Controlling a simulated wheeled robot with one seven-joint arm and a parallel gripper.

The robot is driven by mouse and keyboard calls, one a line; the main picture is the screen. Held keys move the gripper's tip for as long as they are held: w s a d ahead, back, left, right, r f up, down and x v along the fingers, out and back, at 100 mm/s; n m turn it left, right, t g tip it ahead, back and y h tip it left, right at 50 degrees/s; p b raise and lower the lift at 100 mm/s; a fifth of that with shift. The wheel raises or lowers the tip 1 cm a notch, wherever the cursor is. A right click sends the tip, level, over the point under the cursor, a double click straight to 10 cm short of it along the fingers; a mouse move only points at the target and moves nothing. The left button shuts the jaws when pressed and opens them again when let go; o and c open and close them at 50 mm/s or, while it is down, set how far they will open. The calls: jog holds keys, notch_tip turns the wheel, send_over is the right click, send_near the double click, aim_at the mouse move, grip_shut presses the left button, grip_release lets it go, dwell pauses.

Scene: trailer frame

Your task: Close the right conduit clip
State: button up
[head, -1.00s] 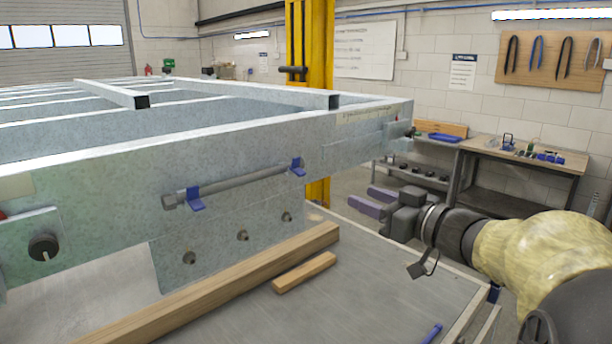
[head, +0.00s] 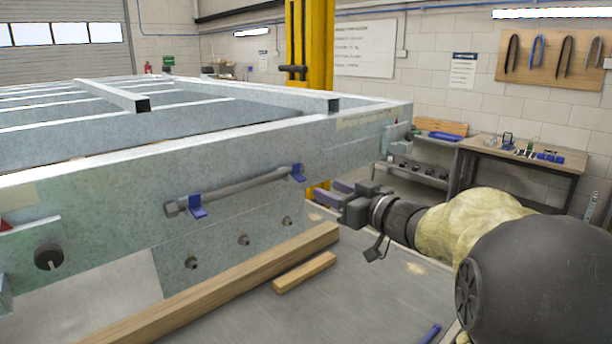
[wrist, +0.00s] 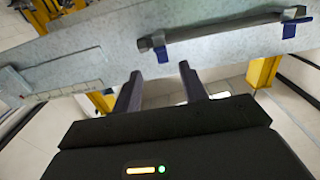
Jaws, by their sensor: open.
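A grey conduit (head: 245,187) runs along the side of the galvanised frame (head: 250,150). A blue clip, the right one (head: 298,173), sits at its right end, with its blue flap sticking out from the conduit. The left blue clip (head: 196,207) sits near the dark end fitting. My gripper (head: 338,190) is to the right of the right clip and apart from it. In the wrist view its two fingers (wrist: 162,88) stand apart with nothing between them. The conduit (wrist: 225,29) and two blue clips show beyond the fingertips there; I cannot tell which clip is which.
A wooden beam (head: 215,285) and a short wood block (head: 305,272) lie on the grey table (head: 370,300) below the frame. A yellow post (head: 308,50) stands behind. A workbench (head: 525,155) is at the right. Several small studs protrude under the conduit.

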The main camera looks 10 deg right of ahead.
aim_at(303, 179)
jog(key=p+x, duration=0.2)
jog(key=x, duration=0.6)
jog(key=shift+w+a, duration=0.25)
jog(key=shift+w, duration=0.05)
grip_shut()
